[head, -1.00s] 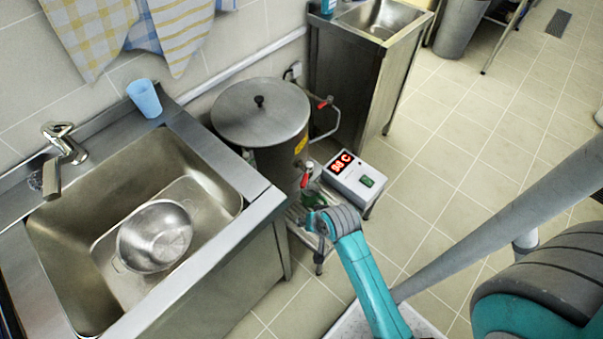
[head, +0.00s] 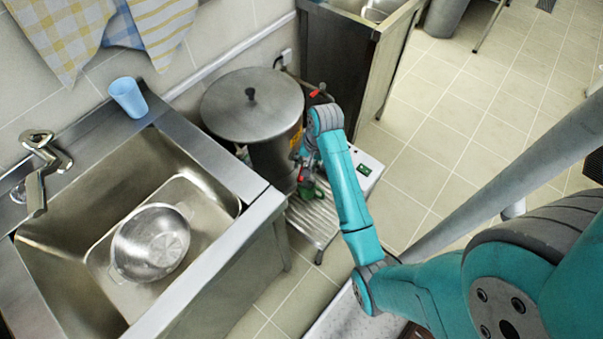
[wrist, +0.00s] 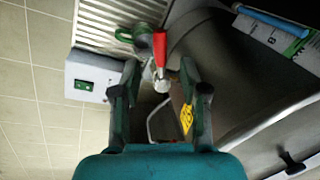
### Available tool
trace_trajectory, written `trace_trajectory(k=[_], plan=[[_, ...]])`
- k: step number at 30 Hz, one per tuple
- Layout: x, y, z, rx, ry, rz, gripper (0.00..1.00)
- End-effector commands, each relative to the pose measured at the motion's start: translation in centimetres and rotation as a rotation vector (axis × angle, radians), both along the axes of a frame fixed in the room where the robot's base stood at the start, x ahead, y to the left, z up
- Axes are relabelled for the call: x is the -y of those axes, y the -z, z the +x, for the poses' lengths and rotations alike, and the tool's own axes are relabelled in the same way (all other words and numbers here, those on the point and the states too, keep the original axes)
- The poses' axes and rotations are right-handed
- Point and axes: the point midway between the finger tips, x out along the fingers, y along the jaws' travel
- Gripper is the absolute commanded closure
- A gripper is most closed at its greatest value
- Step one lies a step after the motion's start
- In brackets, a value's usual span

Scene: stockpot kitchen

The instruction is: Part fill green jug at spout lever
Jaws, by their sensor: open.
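The green jug (head: 308,191) stands on the ribbed metal stand beside the stockpot, partly hidden by my arm in the head view. In the wrist view the jug (wrist: 130,33) lies beyond my fingers, near the tap. The red spout lever (wrist: 160,48) shows between and just beyond my fingertips, apart from both as far as I can see. In the head view the lever (head: 302,179) is just below my gripper (head: 302,158). My gripper (wrist: 160,72) is open and empty in the wrist view. The water level in the jug cannot be seen.
The lidded stockpot (head: 252,105) stands behind the tap. A second red lever (head: 317,91) is on the upper pipe. A white control box (head: 366,166) is partly behind my arm. The sink (head: 60,235) with a metal colander (head: 150,243) is at left. Floor at right is clear.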

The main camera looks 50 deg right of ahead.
Motion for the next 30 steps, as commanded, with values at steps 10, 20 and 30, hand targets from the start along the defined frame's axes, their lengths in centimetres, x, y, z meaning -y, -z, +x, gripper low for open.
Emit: trace_trajectory(k=[10, 20, 30], plan=[[-0.6, 5.6, 1.0, -0.001, -0.001, 0.000, 0.56], [-0.7, 7.1, 1.2, 0.001, -0.001, -0.001, 0.56], [-0.7, 7.1, 1.2, 0.001, -0.001, -0.001, 0.96]])
